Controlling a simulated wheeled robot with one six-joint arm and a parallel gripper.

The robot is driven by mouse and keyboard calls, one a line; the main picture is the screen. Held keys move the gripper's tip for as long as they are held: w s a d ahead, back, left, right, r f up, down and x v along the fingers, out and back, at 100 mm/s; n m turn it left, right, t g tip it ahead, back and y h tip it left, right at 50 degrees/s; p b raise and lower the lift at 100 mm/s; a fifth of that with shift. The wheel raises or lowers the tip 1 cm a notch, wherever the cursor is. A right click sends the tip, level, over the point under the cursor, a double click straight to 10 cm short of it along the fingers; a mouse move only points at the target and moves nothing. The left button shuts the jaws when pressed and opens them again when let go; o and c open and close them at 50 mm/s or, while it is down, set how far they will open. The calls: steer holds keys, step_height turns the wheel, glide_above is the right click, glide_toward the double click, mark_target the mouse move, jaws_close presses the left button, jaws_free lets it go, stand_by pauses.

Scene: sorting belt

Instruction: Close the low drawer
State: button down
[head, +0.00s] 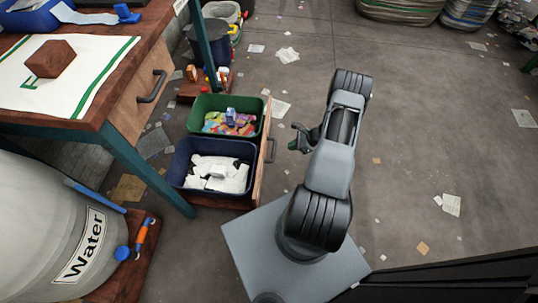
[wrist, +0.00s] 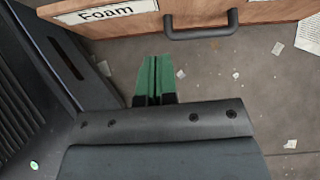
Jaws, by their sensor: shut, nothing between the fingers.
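The low drawer (head: 264,165) stands pulled out beside the workbench, with a green bin (head: 213,101) and a dark blue bin (head: 180,149) in it. Its wooden front also shows along the top of the wrist view (wrist: 270,11), with a label reading "Foam" (wrist: 107,13) and a dark bar handle (wrist: 200,32). The handle shows edge-on in the head view (head: 271,149). My gripper (head: 292,146) is to the right of the drawer front, apart from it. In the wrist view its green fingers (wrist: 155,58) are together and empty, pointing at the front, left of the handle.
The workbench (head: 108,125) has a closed upper drawer with a handle (head: 152,87). A large water barrel (head: 55,235) stands at the lower left. Dark buckets (head: 205,42) stand behind the drawer. The floor to the right is open, with scattered paper scraps.

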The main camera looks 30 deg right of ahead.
steer(key=shift+m, duration=0.4)
steer(key=shift+w+a+r+b+x, duration=0.15)
steer(key=shift+b+x, duration=0.5)
steer(key=shift+x, duration=1.65)
steer(key=shift+a+r+b+x, duration=0.15)
steer(key=shift+b+x, duration=0.45)
steer(key=shift+x, duration=1.65)
steer(key=shift+w+a+r+b+x, duration=0.15)
steer(key=shift+b+x, duration=0.5)
steer(key=shift+x, duration=1.65)
